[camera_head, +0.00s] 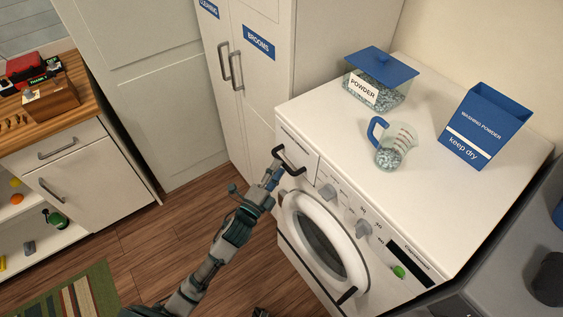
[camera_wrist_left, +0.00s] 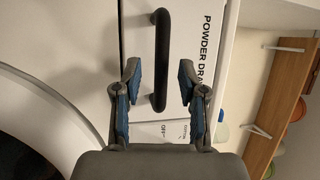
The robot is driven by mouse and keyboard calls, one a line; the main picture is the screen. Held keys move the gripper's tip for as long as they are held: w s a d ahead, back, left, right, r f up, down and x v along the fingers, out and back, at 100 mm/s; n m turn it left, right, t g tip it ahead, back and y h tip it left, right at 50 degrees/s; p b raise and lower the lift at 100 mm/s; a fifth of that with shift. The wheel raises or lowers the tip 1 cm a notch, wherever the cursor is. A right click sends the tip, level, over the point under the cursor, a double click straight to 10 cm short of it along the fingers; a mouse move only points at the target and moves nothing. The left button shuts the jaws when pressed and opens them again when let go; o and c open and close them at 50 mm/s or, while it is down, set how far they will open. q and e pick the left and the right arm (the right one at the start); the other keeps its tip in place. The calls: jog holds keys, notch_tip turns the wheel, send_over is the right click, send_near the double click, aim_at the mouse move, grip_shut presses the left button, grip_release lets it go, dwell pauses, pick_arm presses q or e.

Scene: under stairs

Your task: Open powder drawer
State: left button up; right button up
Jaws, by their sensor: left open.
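The powder drawer (camera_head: 297,142) is at the top left corner of the white washing machine's front. It looks closed, with its front level with the panel. Its black bar handle (camera_head: 287,162) sticks out; the handle also shows in the left wrist view (camera_wrist_left: 160,35), beside lettering that starts "POWDER DRA". My left gripper (camera_head: 272,174) is open at the drawer front. In the left wrist view its two blue-padded fingers (camera_wrist_left: 159,72) stand on either side of the handle's lower part, with gaps visible. My right gripper is not in view.
On the washing machine top (camera_head: 340,140) stand a blue-lidded powder box (camera_head: 375,92), a measuring jug (camera_head: 393,153) of granules and a blue washing powder carton (camera_head: 484,127). The round machine door (camera_head: 325,243) is just below the drawer. A tall broom cupboard (camera_head: 258,80) stands to the left.

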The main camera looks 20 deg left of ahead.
pick_arm(q)
jog(key=x, duration=0.2)
jog(key=shift+w+d, duration=0.2)
jog(key=shift+w+d+r, duration=0.1)
jog(key=shift+w+d, duration=0.1)
jog(key=shift+w, duration=0.15)
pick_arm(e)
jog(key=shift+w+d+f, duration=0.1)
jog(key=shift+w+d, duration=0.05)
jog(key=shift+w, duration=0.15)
